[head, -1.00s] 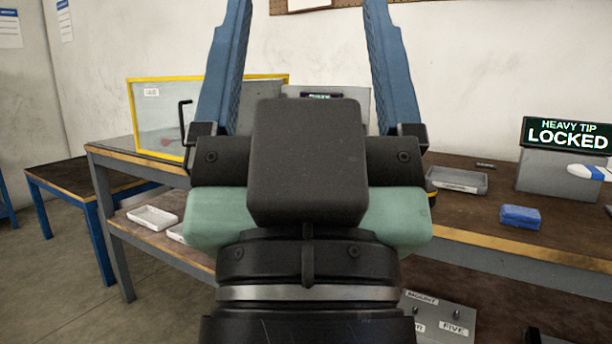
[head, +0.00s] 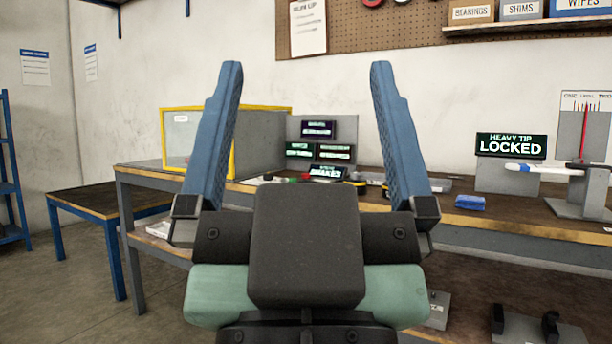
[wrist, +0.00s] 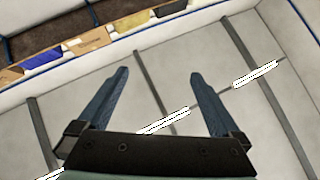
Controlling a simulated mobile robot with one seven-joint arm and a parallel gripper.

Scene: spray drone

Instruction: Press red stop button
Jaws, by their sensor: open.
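My gripper (head: 305,80) is open and empty, its two blue fingers pointing up and spread wide. It is in front of the bench (head: 140,180) in the head view, apart from everything on it. It also shows open in the wrist view (wrist: 204,75). A small red spot (head: 305,177) shows on the bench top, between the fingers and below the lit displays (head: 335,152). It is too small to tell whether it is the red stop button. My wrist hides part of the bench.
A yellow-framed clear guard (head: 180,140) stands left of the displays. Right are a "HEAVY TIP LOCKED" sign (head: 511,146), a blue block (head: 470,202) and a stand with a white arm (head: 585,150). A lower table (head: 95,200) stands at the left. The wrist view faces the ceiling (wrist: 140,60).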

